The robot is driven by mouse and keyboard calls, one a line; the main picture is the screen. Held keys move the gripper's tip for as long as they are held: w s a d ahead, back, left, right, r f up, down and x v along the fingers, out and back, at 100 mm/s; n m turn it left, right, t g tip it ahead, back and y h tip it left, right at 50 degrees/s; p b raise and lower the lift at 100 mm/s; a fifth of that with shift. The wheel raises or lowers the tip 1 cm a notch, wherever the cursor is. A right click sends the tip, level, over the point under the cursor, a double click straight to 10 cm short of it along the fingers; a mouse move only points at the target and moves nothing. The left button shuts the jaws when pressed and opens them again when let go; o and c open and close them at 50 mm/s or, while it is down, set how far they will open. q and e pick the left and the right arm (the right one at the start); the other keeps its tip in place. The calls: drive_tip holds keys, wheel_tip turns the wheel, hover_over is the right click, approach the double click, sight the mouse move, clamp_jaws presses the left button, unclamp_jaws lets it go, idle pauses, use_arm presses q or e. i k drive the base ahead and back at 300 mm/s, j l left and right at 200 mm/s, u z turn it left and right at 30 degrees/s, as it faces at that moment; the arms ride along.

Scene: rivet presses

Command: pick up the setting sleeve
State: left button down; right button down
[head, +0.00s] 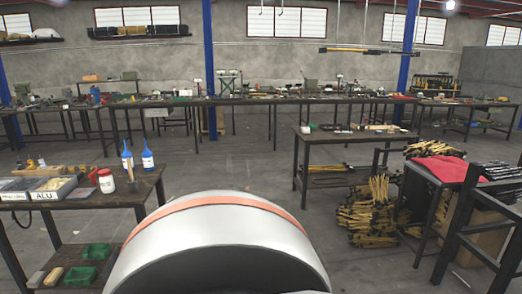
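I cannot make out the setting sleeve in the head view. Small items on the tables are too far away or too small to tell apart. Neither of my grippers shows in this view, so I cannot see what they hold. A work table (112,204) stands at the near left. On it are parts bins with an ALU label (50,195), blue-and-white bottles (147,161) and a white jar with a red lid (106,182).
A dark table (345,134) with small items stands right of centre. A red cloth (452,169) and piles of yellow-handled tools (372,216) are at the right. Green trays (97,252) sit on the left table's lower shelf. Open floor (235,165) lies in the middle.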

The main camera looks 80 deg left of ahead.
sight(83, 168)
drive_tip(key=u, duration=3.9)
drive_tip(key=i+l+z, duration=0.55)
drive_tip(key=i, duration=0.25)
drive_tip(key=i+l+z, duration=0.25)
drive_tip(key=i, duration=0.15)
drive_tip(key=i+l+z, duration=0.1)
drive_tip(key=i+z, duration=0.2)
drive_tip(key=i+u, duration=0.1)
drive_tip(key=i, duration=2.95)
drive_tip(key=i+u, duration=0.15)
drive_tip(key=i, duration=0.3)
drive_tip(key=i+l+u, duration=0.15)
drive_tip(key=i, duration=0.3)
drive_tip(key=i+l+u, duration=0.1)
drive_tip(key=i, duration=0.4)
